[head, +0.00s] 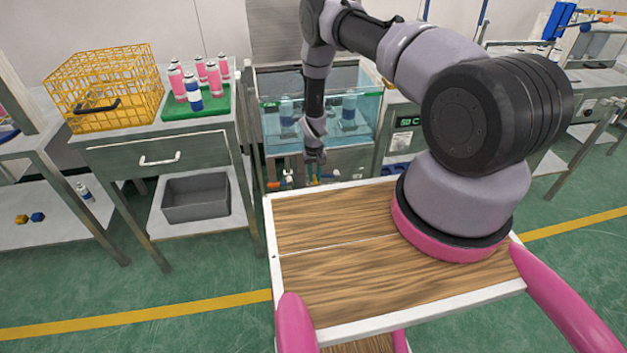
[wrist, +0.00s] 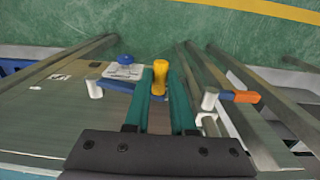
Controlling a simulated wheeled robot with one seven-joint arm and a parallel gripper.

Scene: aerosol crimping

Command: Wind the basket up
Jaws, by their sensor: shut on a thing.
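My gripper (head: 315,156) is low at the front of a glass-walled water bath (head: 372,128). In the wrist view, its green fingers (wrist: 160,82) are shut on an upright yellow handle (wrist: 160,70). A blue bar (wrist: 116,85) runs from a white hub (wrist: 94,89) toward the fingers; its end is hidden behind them. Grey-blue cans (head: 349,106) show inside the bath, below its rim. The basket holding them is hard to make out through the water and glass. A yellow wire basket (head: 105,88) stands on the left bench.
An orange lever (wrist: 240,97) on a white fitting (wrist: 210,98) is right of my fingers. A blue knob (wrist: 125,59) is on their left. Pink cans (head: 213,76) stand on a green mat (head: 178,112) on the left bench. A grey bin (head: 195,197) sits below.

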